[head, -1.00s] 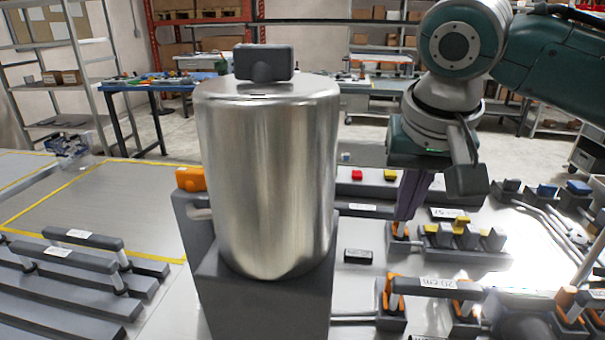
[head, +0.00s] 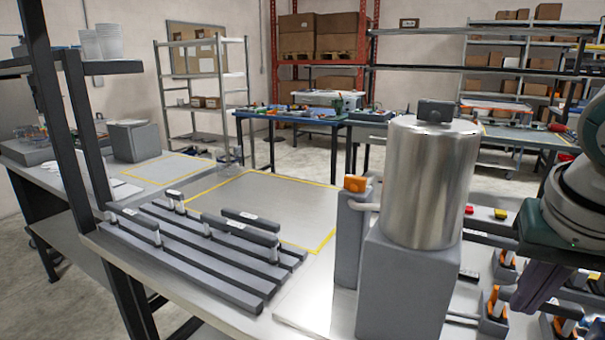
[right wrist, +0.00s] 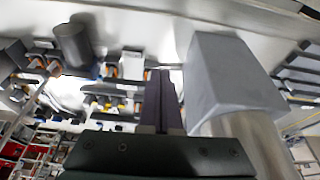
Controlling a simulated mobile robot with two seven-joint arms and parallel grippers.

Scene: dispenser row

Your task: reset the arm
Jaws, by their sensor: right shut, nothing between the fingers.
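My right arm (head: 580,205) comes in at the right edge of the head view, partly cut off. My right gripper (head: 540,288) points down with its dark purple fingers together and empty, right of the metal dispenser. In the right wrist view the closed fingers (right wrist: 161,98) point at the bench, with nothing between them. The steel cylinder (head: 428,185) with a dark knob stands on a grey block (head: 405,290). The block also shows right of the fingers in the wrist view (right wrist: 228,75), apart from them in the picture. My left gripper is not in view.
Grey rails with handles (head: 200,255) lie on the bench left of the dispenser. An orange-topped post (head: 355,184) stands beside the block. Orange-clipped fixtures (head: 493,303) crowd the bench under the right gripper. The yellow-outlined mat (head: 265,205) is clear. Dark shelf uprights (head: 85,140) stand at left.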

